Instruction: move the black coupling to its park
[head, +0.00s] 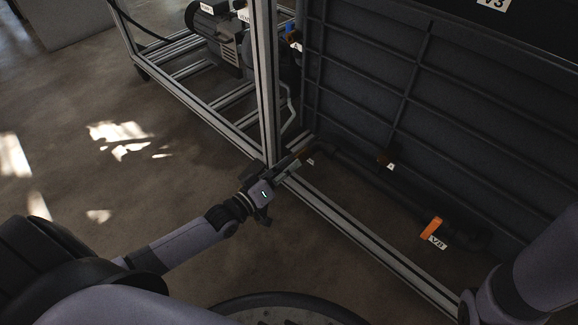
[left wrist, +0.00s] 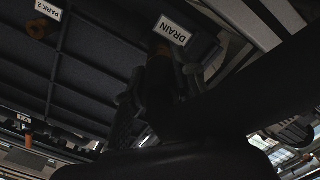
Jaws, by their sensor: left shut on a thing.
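My left gripper (head: 291,163) reaches the lower frame rail beside the dark tank and is shut on a dark thing, which I take to be the black coupling (left wrist: 160,75). It is in deep shadow, so its outline is hard to tell. It sits by the brownish fitting below the DRAIN label (left wrist: 173,30); I cannot tell whether it is joined to it. A park with a brownish fitting (left wrist: 37,29) and a PARK 2 label (left wrist: 48,9) shows at the upper left of the left wrist view. My right gripper is out of view.
The dark ribbed tank (head: 440,120) stands behind a metal frame rail (head: 350,240). A brownish fitting (head: 386,158) sits on its wall. An orange handle (head: 432,228) sits low on the tank side. A pump (head: 215,35) stands behind. The floor at left is clear.

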